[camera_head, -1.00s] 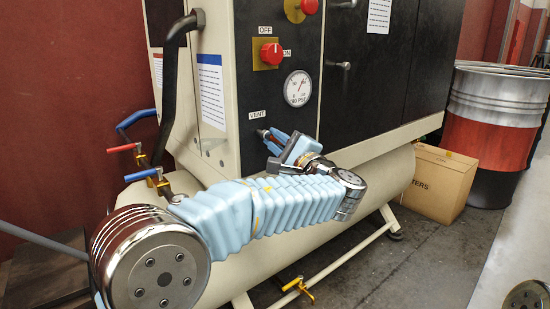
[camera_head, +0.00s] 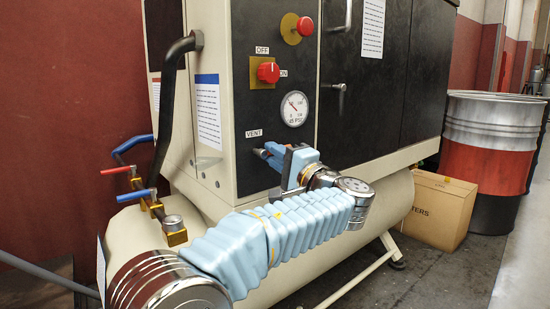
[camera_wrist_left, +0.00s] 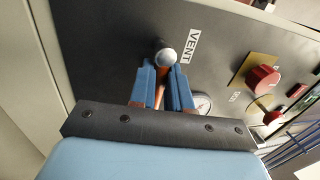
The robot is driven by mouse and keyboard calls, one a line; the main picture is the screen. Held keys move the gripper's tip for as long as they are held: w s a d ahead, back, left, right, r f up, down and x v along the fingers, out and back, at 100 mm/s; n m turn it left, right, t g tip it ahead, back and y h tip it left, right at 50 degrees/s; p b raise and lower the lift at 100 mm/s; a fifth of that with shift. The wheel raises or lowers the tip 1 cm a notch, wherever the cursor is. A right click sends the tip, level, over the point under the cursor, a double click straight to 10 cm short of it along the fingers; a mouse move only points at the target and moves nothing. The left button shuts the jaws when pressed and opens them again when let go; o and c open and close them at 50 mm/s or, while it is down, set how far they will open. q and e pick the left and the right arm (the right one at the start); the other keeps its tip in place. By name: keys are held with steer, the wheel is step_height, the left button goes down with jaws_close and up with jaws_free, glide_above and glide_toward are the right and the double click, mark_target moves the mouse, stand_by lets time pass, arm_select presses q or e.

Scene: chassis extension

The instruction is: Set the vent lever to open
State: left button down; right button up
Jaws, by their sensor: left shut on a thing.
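The vent lever (camera_wrist_left: 165,56) shows in the wrist view as a round silver knob end on the black panel, beside the VENT label (camera_wrist_left: 191,46). My left gripper (camera_wrist_left: 163,88) has its blue fingers closed around the lever, just below the knob end. In the head view the left gripper (camera_head: 268,154) is at the panel just below the VENT label (camera_head: 254,134), and its fingers hide the lever. I cannot tell the lever's exact setting. My right gripper is out of view.
A pressure gauge (camera_head: 294,109) and a red ON/OFF knob (camera_head: 268,72) are above the gripper. A red mushroom button (camera_head: 304,26) is higher up. Red- and blue-handled valves (camera_head: 137,196) stand left on the cream tank (camera_head: 125,235). A cardboard box (camera_head: 440,210) and drum (camera_head: 490,135) stand right.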

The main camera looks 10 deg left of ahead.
arm_select(q)
steer(key=shift+f, duration=0.1)
steer(key=c, duration=1.1)
jaws_free()
steer(key=v, duration=1.4)
steer(key=shift+p, duration=0.4)
steer(key=shift+w+a, duration=0.1)
